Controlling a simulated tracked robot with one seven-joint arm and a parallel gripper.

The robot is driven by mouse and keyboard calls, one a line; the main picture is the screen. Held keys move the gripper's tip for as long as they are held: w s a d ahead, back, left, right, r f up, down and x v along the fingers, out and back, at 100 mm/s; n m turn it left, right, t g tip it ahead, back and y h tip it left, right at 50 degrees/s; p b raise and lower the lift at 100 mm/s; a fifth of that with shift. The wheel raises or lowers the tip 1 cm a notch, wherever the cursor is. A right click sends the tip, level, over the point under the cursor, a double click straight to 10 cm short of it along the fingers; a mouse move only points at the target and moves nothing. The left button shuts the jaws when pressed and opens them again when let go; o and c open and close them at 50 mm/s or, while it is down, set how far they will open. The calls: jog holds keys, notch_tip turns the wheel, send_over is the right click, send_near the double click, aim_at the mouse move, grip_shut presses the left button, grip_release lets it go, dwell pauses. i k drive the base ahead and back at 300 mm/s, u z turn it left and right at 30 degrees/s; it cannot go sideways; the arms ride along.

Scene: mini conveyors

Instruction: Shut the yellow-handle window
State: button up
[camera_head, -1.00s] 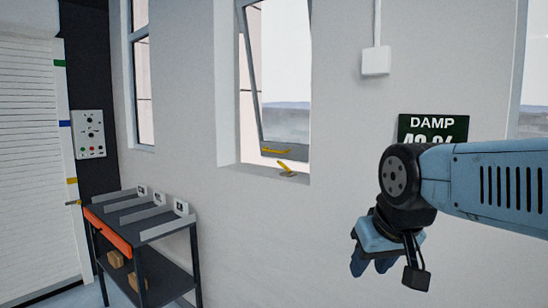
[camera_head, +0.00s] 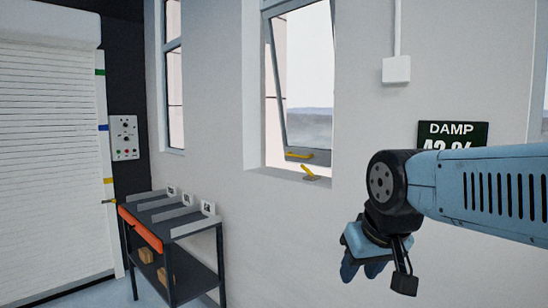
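The window (camera_head: 287,100) with the yellow handle is tilted open in its wall recess, its lower edge swung away from the frame. A yellow handle (camera_head: 299,156) sits on the bottom rail of the sash. A second yellow lever (camera_head: 309,172) stands on the sill just below it. My gripper (camera_head: 362,272) hangs below and to the right of the window, apart from it and pointing down. Its fingers are partly hidden by my wrist, and I cannot tell whether they are open or shut.
A dark bench (camera_head: 172,228) with grey dividers and an orange front bar stands left of the window, with boxes on its lower shelf. A white shutter (camera_head: 50,160) and a control panel (camera_head: 124,138) are farther left. A DAMP sign (camera_head: 452,134) hangs behind my arm.

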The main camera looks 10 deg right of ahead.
aim_at(316, 156)
jog(key=u, duration=0.45)
jog(key=i, duration=1.95)
jog(key=z, duration=0.5)
